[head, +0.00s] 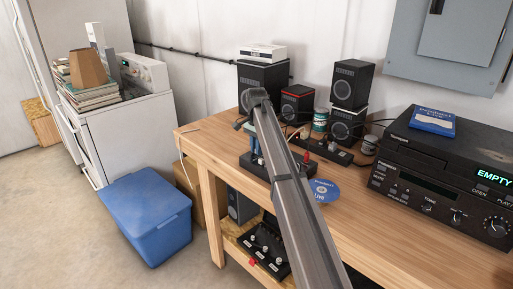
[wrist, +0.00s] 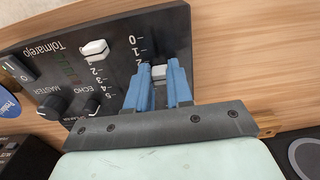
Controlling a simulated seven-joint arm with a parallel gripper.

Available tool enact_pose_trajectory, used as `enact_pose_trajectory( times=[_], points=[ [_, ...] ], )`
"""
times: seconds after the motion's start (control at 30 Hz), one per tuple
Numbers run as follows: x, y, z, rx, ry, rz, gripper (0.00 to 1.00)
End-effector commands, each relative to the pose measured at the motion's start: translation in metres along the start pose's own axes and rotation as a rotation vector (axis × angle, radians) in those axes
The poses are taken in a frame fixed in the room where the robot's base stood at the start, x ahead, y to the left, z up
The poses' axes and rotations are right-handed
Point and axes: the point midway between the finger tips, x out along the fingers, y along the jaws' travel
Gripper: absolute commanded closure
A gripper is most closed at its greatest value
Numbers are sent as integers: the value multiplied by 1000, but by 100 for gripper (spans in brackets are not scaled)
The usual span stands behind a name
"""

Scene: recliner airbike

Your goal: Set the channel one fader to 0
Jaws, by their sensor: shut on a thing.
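The black mixer (wrist: 75,70), marked "Tolmarejo", fills the upper left of the wrist view. In the head view the mixer (head: 300,165) lies on the bench, partly hidden behind my arm. My gripper (wrist: 160,78) has its two blue fingers down on the panel, shut on a pale fader cap (wrist: 159,71). This cap stands beside a scale, around the 2 mark; the fingers hide the lower marks. A second white fader cap (wrist: 95,48) stands free to the left, near the top of its own scale. I cannot read which channel each fader is.
Knobs labelled MASTER (wrist: 52,106) and ECHO (wrist: 91,108) are left of my fingers. A blue disc (head: 324,190) lies on the wooden bench (head: 375,225). Speakers (head: 263,80) stand behind the mixer, and a black player (head: 440,170) is at the right.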

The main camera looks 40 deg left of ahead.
Motion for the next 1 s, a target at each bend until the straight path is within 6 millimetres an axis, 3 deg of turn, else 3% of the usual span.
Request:
enact_pose_trajectory(
  times=[0.23,0.5,0.77,0.8,1.0],
  points=[
    [0,0,4,-1,0,0,100],
    [0,1,45,-2,0,-1,100],
    [0,0,48,-1,-3,1,100],
    [0,0,48,-1,-4,1,79],
    [0,0,47,-1,-2,0,59]
  ],
)
